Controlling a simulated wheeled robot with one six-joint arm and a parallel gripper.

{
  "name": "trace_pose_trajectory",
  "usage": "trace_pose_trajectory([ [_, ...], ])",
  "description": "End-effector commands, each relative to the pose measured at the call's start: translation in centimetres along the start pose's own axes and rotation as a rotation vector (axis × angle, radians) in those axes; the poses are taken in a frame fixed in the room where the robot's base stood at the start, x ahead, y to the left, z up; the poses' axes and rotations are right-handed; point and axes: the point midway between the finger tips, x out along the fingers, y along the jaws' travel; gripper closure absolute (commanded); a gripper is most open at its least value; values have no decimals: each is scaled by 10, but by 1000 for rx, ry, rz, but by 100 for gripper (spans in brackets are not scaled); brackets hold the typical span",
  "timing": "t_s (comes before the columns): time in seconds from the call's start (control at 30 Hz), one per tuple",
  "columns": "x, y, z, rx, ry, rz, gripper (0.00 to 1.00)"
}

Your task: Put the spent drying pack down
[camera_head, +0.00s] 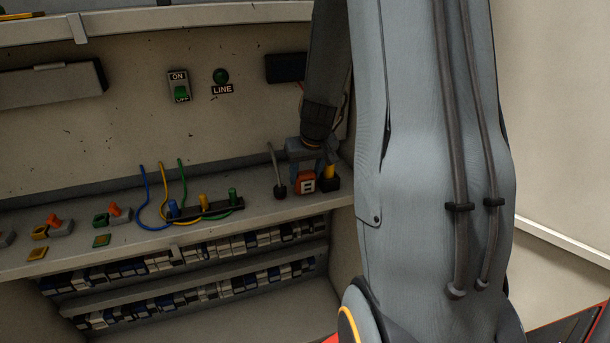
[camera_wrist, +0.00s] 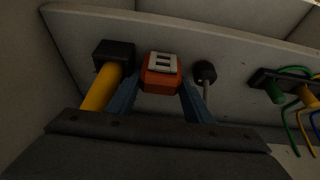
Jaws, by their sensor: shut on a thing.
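The drying pack is an orange block with a pale label (camera_head: 305,182). My gripper (camera_head: 306,170) comes down on it from above, at the right end of the bench shelf (camera_head: 262,203). In the wrist view the pack (camera_wrist: 162,85) sits between the two blue fingers of my gripper (camera_wrist: 160,92), which are shut on it.
A yellow post on a black block (camera_head: 329,172) stands close right of the pack; a lever with a black base (camera_head: 279,190) stands close left. Further left are a black strip with coloured plugs (camera_head: 205,211) and several orange-topped clips (camera_head: 61,226). A wall closes the right end.

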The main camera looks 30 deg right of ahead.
Motion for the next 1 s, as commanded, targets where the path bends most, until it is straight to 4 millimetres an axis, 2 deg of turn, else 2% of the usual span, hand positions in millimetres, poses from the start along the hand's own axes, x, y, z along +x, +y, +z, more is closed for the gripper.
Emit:
trace_pose_trajectory([
  [0.03,2,0,1,0,0,0,77],
  [0.07,2,0,1,0,0,0,52],
  [0.1,2,0,1,0,0,0,46],
  [0.53,-4,0,-1,0,0,0,46],
  [0.67,-20,0,-2,0,4,0,46],
  [1.0,-76,0,-1,0,4,1,46],
])
